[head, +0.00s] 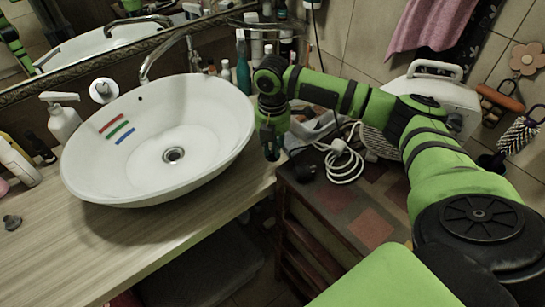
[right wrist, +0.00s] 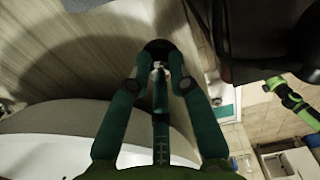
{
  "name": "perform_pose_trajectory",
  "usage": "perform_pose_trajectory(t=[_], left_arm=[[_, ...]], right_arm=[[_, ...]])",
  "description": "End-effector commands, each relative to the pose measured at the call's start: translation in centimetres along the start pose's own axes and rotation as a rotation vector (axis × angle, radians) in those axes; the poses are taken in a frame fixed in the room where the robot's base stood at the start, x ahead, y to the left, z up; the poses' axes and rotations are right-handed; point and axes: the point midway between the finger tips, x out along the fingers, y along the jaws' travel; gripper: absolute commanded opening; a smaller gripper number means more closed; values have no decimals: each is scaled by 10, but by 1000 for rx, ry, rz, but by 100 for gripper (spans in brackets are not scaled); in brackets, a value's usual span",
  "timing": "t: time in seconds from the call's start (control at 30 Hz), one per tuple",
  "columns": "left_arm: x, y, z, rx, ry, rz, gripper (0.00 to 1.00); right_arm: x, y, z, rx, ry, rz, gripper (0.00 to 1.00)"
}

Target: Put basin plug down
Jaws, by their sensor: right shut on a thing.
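My right gripper (head: 271,148) hangs just right of the white basin (head: 91,178), near the counter's right edge. In the right wrist view its fingers (right wrist: 158,62) are shut on a dark round thing, which looks like the basin plug (right wrist: 157,46). In the head view the held plug is too small and dark to tell apart from the fingertips. The basin's drain (head: 173,155) shows open at the bottom of the bowl. The basin's outer side (right wrist: 60,125) is close to the gripper in the right wrist view. My left gripper is not in view.
The wooden counter (head: 60,245) is mostly clear in front of the basin. A soap dispenser (head: 62,118) and several bottles stand behind. A cabinet (head: 345,205) with a white cable (head: 345,160) stands right.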

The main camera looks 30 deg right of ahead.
Motion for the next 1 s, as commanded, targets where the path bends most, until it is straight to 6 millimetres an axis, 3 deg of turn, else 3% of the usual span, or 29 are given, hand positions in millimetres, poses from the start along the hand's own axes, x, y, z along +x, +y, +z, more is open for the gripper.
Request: perform_pose_trajectory(t=[0.4, 0.77, 0.8, 0.87, 1.0], left_arm=[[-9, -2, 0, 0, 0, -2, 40], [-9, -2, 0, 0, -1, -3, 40], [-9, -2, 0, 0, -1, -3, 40], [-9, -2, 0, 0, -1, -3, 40], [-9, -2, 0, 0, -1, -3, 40]], right_arm=[[46, 0, 0, 0, 0, 1, 0], [50, 0, -1, -1, 0, 2, 0], [50, 0, -1, -1, 0, 2, 24], [50, 0, 0, -1, 0, 2, 44], [50, 0, 0, -1, 0, 2, 44]])
